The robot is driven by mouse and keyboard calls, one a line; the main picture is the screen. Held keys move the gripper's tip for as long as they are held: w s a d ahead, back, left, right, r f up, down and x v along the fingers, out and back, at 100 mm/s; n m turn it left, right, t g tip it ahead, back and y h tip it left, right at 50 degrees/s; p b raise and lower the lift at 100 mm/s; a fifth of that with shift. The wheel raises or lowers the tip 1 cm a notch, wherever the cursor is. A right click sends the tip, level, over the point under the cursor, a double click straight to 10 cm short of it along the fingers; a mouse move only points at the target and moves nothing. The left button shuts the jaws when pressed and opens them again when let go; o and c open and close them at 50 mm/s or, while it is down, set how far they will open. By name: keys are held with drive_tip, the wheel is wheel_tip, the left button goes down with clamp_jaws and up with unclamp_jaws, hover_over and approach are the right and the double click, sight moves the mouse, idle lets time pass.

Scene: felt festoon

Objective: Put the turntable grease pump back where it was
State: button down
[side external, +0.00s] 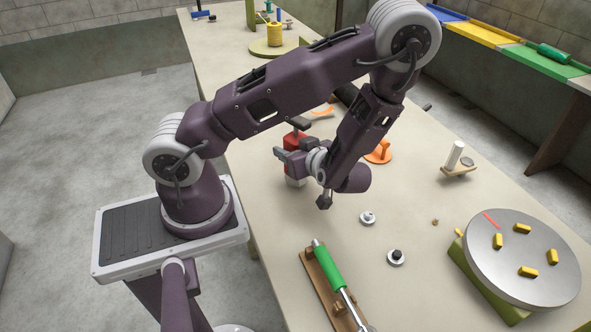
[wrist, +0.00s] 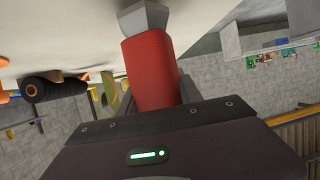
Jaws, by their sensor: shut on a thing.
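My gripper (side external: 283,157) is shut on a red, thick-bodied thing (side external: 293,139) with a pale grey end, near the left edge of the table. In the wrist view the red body (wrist: 152,72) sits between my fingers, its grey end (wrist: 143,17) pointing away from my gripper. In the side view the grey end is low, close to the tabletop; I cannot tell whether it touches. A grey turntable (side external: 525,255) with several yellow blocks stands at the right on a green base. Nothing is labelled as the grease pump, so I cannot confirm that the red thing is it.
A green-handled tool (side external: 328,267) lies on a wooden cradle (side external: 318,281) in front. Two small round metal pieces (side external: 368,217) (side external: 396,257) lie mid-table. An orange piece (side external: 379,152) is behind my wrist. A white cylinder (side external: 454,154) stands on a small board. Bare table lies between them.

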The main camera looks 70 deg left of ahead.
drive_tip(key=shift+f, duration=0.65)
drive_tip(key=c, duration=0.8)
unclamp_jaws()
drive_tip(key=shift+f, duration=0.1)
